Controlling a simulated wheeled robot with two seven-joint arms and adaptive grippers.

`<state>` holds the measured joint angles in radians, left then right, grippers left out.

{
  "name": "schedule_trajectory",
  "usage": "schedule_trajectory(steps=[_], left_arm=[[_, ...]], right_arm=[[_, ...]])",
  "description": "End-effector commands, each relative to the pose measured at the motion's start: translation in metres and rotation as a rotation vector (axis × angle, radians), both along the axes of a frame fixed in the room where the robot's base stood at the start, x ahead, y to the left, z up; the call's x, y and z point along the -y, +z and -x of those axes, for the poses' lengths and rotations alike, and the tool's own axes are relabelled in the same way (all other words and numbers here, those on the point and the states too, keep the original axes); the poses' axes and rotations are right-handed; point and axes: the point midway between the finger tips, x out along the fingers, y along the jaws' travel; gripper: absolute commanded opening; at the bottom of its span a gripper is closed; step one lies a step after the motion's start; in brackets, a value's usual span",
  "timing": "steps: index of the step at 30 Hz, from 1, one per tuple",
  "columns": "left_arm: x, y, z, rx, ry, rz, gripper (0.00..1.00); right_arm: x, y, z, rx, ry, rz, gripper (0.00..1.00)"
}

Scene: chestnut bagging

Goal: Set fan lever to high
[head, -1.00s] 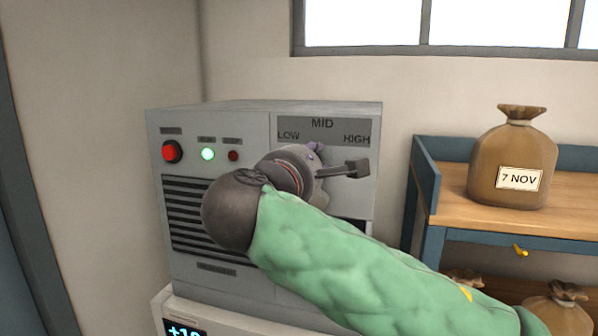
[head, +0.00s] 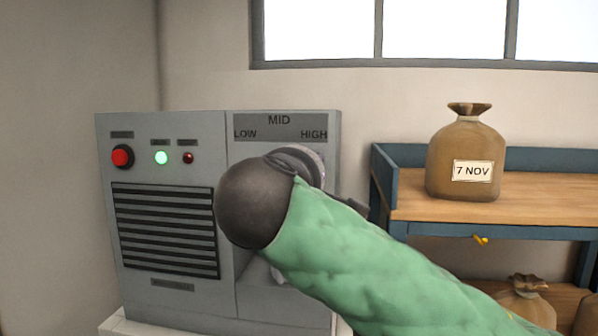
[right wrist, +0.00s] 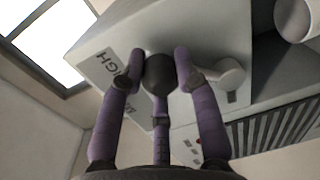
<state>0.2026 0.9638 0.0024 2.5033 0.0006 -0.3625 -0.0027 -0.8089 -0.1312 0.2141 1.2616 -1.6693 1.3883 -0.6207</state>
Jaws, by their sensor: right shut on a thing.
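The grey fan control box (head: 170,290) stands at the left in the head view. Its lever plate (head: 279,127) reads LOW, MID and HIGH. My right gripper (right wrist: 168,62) is shut on the lever's dark round knob (right wrist: 157,74) in the right wrist view, with purple fingers around it. The pale lever hub (right wrist: 228,76) is beside the fingers, and part of the HIGH label shows past them. In the head view my right wrist and green sleeve cover the lever and fingertips, so its exact setting is hidden. My left gripper is not in view.
The box has a red button (head: 122,156), a lit green lamp (head: 161,158) and a dark red lamp (head: 188,158). A blue-edged wooden shelf (head: 540,207) at the right holds a sack labelled 7 NOV (head: 466,155). More sacks sit below.

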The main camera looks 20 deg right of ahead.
Motion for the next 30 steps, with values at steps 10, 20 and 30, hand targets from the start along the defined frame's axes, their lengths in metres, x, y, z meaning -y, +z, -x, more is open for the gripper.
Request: schedule_trajectory(steps=[10,20,30], left_arm=[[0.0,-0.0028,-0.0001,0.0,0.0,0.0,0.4],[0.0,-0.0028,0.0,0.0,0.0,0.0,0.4],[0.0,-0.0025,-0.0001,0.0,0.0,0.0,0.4]], right_arm=[[-0.0009,-0.0059,-0.0006,-0.012,0.003,0.006,0.0],[-0.0009,-0.0058,-0.0007,-0.011,0.003,0.007,0.49],[0.0007,-0.0029,0.0009,-0.004,0.002,0.004,0.56]])
